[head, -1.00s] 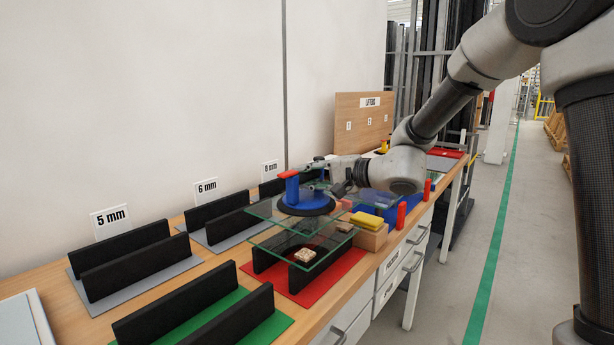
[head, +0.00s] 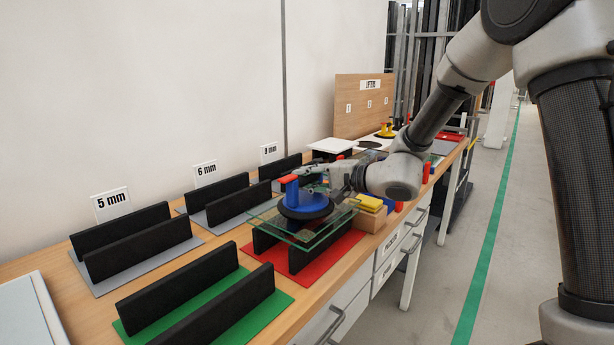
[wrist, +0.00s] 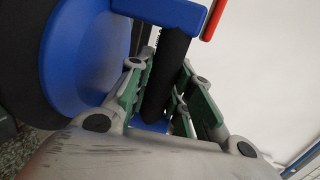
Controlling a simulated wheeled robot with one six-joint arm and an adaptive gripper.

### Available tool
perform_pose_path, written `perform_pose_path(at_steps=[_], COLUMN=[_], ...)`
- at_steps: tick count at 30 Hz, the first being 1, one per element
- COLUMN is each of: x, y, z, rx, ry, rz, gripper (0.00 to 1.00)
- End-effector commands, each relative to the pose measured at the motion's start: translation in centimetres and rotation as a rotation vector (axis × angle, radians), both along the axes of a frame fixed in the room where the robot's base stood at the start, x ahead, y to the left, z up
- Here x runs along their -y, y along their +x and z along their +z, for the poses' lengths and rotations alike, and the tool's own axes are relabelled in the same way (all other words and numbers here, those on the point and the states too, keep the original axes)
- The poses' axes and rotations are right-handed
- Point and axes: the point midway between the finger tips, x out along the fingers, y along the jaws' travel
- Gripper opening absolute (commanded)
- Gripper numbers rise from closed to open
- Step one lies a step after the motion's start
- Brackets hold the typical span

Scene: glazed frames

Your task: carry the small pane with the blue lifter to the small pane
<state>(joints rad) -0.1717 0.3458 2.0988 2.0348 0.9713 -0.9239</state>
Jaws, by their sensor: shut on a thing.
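The blue lifter (head: 305,204) has a round blue body, a black rim and a red-tipped lever. My gripper (head: 322,180) is shut on its handle. In the wrist view the fingers (wrist: 165,95) stand on both sides of the black grip (wrist: 172,65), beside the blue body (wrist: 85,60). The lifter sits upright on a clear, green-edged small pane (head: 262,214), roughly level. Another green-edged pane shows close below, over the black rails of the red mat (head: 338,251). The panes overlap in view, and I cannot tell whether they touch.
A wooden block with yellow pads (head: 369,208) stands close to the right of the panes. Black rails on a green mat (head: 280,299) are in front, and grey-mat racks (head: 95,284) are along the wall. The wooden lifter board (head: 364,112) stands behind.

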Motion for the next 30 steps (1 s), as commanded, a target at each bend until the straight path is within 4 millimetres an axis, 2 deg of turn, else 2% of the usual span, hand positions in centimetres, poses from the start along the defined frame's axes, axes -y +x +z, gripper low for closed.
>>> perform_pose_path(at_steps=[12, 30], x=[-0.04, -0.04], y=[0.09, 0.09], z=[0.28, -0.35], rx=[0.005, 0.005], ry=[0.005, 0.005], rz=[0.000, 0.000], gripper=[0.00, 0.00])
